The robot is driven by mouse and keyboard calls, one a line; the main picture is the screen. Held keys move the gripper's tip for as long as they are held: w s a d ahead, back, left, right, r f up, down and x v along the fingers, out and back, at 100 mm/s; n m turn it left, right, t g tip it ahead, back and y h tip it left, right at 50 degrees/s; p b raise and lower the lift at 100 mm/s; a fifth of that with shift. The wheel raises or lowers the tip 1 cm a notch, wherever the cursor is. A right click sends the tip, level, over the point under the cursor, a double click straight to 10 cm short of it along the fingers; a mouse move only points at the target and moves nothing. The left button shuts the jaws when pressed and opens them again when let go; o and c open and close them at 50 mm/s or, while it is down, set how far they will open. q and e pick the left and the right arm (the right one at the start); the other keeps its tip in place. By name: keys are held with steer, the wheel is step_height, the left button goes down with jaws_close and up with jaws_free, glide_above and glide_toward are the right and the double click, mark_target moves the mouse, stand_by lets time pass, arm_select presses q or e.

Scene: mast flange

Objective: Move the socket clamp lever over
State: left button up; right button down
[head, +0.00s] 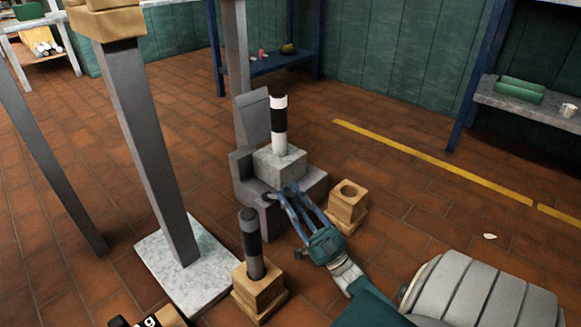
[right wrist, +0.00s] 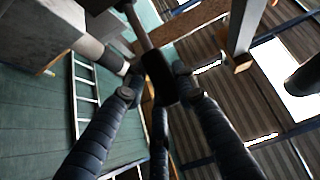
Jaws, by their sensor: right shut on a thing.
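A grey stepped block (head: 315,188) stands on the tiled floor in the head view, with a pale stone socket (head: 280,163) on it. A black-and-white banded mast (head: 279,125) stands upright in the socket. My right gripper (head: 281,194) reaches the block's front from the lower right. In the right wrist view its fingers (right wrist: 155,78) are shut on the dark knob of the clamp lever (right wrist: 141,34), whose grey rod runs up and away. In the head view the lever is mostly hidden by the gripper. My left gripper is not in view.
A wooden block with an empty hole (head: 347,203) stands right of my gripper. Another wooden base (head: 258,290) holds a dark banded post (head: 252,245) to the left front. A grey column on a stone slab (head: 185,262) stands further left.

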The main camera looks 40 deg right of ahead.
steer(key=c, duration=1.3)
jaws_free()
steer(key=shift+c, duration=0.2)
steer(key=shift+s+f, duration=0.35)
steer(key=shift+s, duration=0.05)
steer(key=s+f, duration=0.1)
steer(key=s, duration=1.2)
steer(key=shift+s+d, duration=0.25)
steer(key=shift+s, duration=0.1)
steer(key=shift+f, duration=0.1)
